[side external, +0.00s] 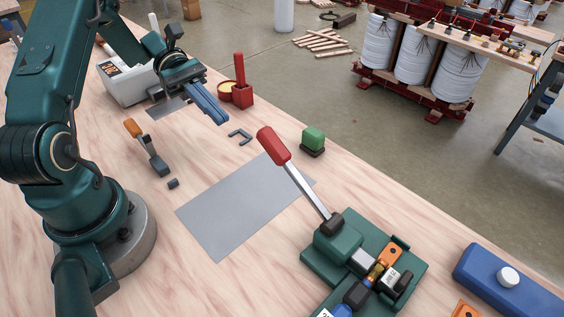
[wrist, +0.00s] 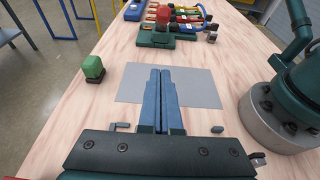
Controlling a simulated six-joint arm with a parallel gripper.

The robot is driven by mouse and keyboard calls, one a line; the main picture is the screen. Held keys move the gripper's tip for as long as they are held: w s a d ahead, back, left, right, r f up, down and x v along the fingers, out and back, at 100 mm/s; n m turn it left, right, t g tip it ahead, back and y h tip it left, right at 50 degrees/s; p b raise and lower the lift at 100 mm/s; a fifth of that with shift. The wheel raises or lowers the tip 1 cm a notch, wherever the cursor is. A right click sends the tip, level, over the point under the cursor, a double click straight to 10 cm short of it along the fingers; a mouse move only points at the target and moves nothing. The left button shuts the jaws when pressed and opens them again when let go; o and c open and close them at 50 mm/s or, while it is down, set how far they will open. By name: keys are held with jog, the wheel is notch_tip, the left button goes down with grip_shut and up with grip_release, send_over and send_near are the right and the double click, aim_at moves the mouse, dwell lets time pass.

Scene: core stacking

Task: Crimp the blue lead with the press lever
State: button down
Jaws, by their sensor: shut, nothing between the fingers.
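The press (side external: 335,245) stands at the lower right on a green base, and also at the top of the wrist view (wrist: 158,39). Its lever (side external: 306,190) is raised and tilts up to the left, ending in a red grip (side external: 273,145). The red grip also shows in the wrist view (wrist: 163,15). A blue lead end (side external: 355,296) lies at the press's front, near an orange lug (side external: 390,255); whether it sits in the jaws is unclear. My gripper (side external: 222,120) is shut and empty, above the bench and apart from the lever. Its blue fingers meet in the wrist view (wrist: 160,70).
A grey sheet (side external: 235,212) lies flat mid-bench. A green block on a dark base (side external: 313,140) stands near the far edge. An orange-handled tool (side external: 145,147), a red holder (side external: 242,95) and a blue box (side external: 495,275) stand around. Small dark pieces lie near my gripper.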

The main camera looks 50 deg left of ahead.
jog(key=x, duration=0.9)
jog(key=shift+d+r, duration=0.65)
jog(key=shift+r, duration=0.15)
jog(key=shift+d+r, duration=0.65)
jog(key=shift+r, duration=0.15)
jog(key=shift+r, duration=0.15)
